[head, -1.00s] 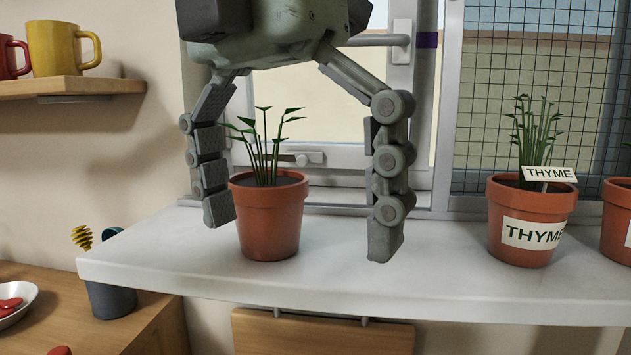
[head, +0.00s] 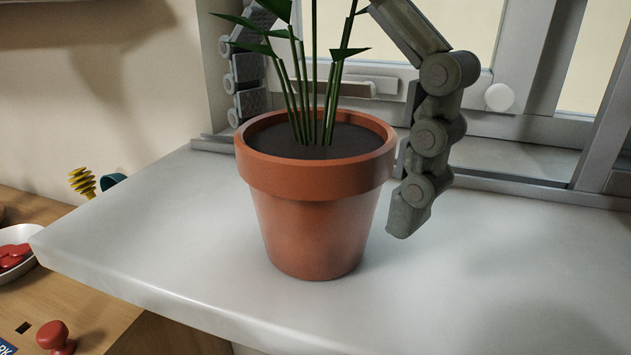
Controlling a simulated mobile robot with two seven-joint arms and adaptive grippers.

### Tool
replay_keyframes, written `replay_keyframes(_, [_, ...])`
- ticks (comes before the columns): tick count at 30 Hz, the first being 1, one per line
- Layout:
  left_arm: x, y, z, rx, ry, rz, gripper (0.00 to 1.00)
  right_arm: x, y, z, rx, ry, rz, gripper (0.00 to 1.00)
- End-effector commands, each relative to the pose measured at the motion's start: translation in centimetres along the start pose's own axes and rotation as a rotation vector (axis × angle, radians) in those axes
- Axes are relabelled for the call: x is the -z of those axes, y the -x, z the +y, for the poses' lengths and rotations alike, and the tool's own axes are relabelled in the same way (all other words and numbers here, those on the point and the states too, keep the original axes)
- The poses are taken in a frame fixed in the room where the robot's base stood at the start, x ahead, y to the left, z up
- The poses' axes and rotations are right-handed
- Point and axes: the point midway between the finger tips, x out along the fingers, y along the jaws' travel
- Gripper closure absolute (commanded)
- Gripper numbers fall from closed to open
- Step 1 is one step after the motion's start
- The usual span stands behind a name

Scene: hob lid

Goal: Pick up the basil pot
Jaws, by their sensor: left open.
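A terracotta pot (head: 315,225) with a green, long-stemmed plant stands upright on the white sill. No label shows on its visible side, so I cannot read whether it is basil. My left gripper (head: 322,170) is open around the pot, with one finger at each side. The left finger is partly hidden behind the pot's rim and leaves. The right finger hangs close beside the pot's right wall, its tip above the sill; I cannot tell whether it touches. My right gripper is not in view.
The white sill (head: 500,270) is clear to the right of the pot. The window frame (head: 530,175) runs behind it. At lower left, a wooden counter (head: 95,305) holds a white bowl (head: 22,270) with red pieces, a red knob-like object (head: 54,336) and a yellow spiral dipper (head: 83,182).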

Motion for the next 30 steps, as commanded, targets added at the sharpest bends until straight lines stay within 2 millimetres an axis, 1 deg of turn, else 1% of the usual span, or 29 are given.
replay_keyframes(1, [0.0, -0.9, 0.0, 0.000, 0.000, 0.001, 0.00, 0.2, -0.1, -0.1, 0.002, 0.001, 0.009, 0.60])
replay_keyframes(5, [0.0, -2.0, 0.0, 0.000, 0.000, 0.000, 0.00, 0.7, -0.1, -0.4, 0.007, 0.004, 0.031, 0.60])
replay_keyframes(12, [0.0, -2.2, 0.0, 0.001, 0.001, -0.001, 0.00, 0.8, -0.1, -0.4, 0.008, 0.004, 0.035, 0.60])
replay_keyframes(13, [0.0, -2.2, 0.0, 0.001, 0.001, -0.001, 0.01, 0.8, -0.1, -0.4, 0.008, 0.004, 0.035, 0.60])
replay_keyframes(27, [0.0, -2.2, 0.0, 0.000, 0.001, -0.001, 0.60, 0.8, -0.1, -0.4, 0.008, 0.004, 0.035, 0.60])
replay_keyframes(29, [0.0, -2.2, 0.0, 0.000, 0.001, -0.001, 0.67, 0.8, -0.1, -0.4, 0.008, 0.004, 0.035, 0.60])
replay_keyframes(30, [0.0, -2.1, 0.0, 0.001, 0.001, -0.002, 0.67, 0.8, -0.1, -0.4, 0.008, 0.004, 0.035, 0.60])
